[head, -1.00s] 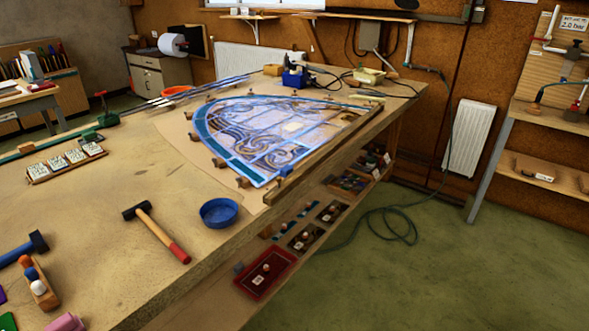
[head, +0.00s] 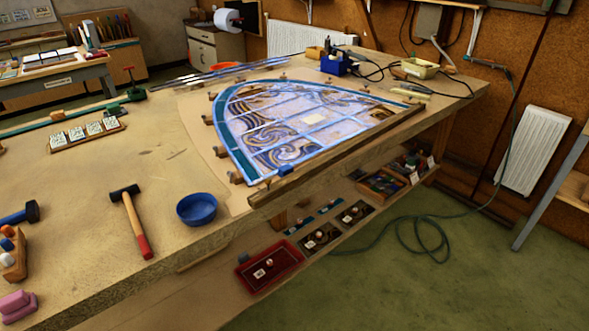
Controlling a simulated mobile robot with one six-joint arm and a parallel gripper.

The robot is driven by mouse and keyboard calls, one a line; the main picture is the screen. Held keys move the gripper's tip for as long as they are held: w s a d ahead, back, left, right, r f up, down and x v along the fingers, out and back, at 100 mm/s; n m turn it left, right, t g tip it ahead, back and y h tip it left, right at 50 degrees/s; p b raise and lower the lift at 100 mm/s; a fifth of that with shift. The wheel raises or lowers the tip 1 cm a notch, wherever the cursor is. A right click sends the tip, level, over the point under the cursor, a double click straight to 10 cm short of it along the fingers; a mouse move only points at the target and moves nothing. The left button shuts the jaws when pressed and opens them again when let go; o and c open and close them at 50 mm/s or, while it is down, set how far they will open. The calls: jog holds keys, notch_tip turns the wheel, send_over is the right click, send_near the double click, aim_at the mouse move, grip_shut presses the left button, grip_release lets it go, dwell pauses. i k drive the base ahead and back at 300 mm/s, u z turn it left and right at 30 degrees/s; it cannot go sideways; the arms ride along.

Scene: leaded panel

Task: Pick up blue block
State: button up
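A small blue block (head: 286,170) lies at the near edge of the leaded panel (head: 262,170), by the end of a wooden batten (head: 330,160). A larger blue, box-shaped thing (head: 339,66) stands at the far end of the bench, with dark cables beside it. I cannot tell for sure which one is the blue block of the task. My gripper is not in view.
The wooden bench (head: 90,190) carries a blue bowl (head: 197,209), a red-handled hammer (head: 130,220), a tray of tiles (head: 87,134) and pink blocks (head: 16,305). A shelf below holds a red tray (head: 270,267). A hose (head: 415,235) lies on the green floor.

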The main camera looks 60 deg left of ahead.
aim_at(283, 171)
jog(key=z, duration=0.05)
jog(key=i, duration=0.2)
jog(key=z, duration=1.3)
jog(key=k, duration=0.15)
jog(key=u, duration=3.4)
jog(key=k, duration=0.25)
jog(key=u, duration=1.5)
jog(key=i, duration=0.1)
jog(key=u, duration=0.5)
